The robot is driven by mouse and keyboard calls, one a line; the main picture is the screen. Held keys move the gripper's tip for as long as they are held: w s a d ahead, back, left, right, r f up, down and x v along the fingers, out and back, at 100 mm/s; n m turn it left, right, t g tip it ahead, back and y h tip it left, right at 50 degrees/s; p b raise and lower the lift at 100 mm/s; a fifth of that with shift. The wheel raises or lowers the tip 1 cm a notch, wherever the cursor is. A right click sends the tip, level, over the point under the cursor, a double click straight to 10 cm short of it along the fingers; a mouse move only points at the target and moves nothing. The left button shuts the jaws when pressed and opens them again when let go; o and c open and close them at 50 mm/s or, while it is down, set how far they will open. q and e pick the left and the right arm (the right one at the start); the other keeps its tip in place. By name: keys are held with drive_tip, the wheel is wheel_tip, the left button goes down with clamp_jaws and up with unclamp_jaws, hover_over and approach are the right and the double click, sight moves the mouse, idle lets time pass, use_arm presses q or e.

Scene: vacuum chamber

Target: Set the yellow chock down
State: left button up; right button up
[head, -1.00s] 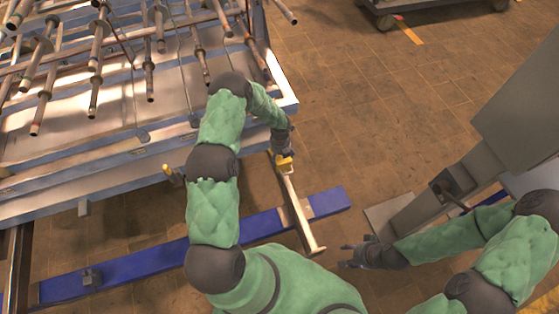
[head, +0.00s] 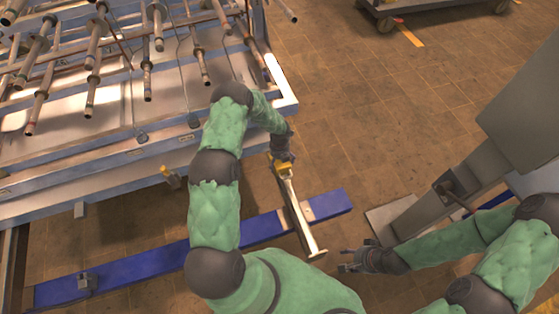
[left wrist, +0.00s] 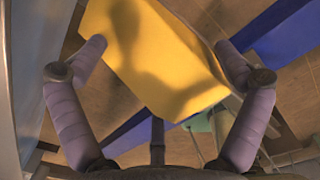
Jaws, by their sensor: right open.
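The yellow chock (head: 284,166) is at my left gripper (head: 283,157), by the upper end of a pale metal bar in the head view. My right gripper (head: 346,261) is open and empty, low in the head view, to the right of the bar's lower end.
The pale bar (head: 303,222) crosses a blue beam (head: 255,228) on the tiled floor. A metal table (head: 120,165) with pipes stands at the left; another yellow piece (head: 171,178) is at its edge. A grey structure (head: 520,125) stands at the right. Floor (head: 370,120) between is clear.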

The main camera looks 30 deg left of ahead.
use_arm(q)
drive_tip(key=shift+r, duration=0.15)
wheel_tip(320, 180, up, 11)
drive_tip(key=p, duration=0.5)
drive_tip(key=s+d+f+n+h, duration=0.1)
drive_tip(key=s+d+n+h, duration=0.1)
drive_tip(key=s+d+n, duration=0.45)
drive_tip(key=s+d+n+h, duration=0.1)
drive_tip(key=s+d+n, duration=0.3)
drive_tip(key=d+n, duration=0.45)
drive_tip(key=s+d+r+n, duration=0.1)
drive_tip(key=s+d+n, duration=0.3)
drive_tip(key=s+n, duration=0.3)
drive_tip(key=s+d+r+n+h, duration=0.1)
drive_tip(key=s+d+n, duration=0.3)
drive_tip(key=s+n, duration=0.3)
drive_tip(key=n, duration=0.4)
drive_tip(key=shift+f, duration=0.1)
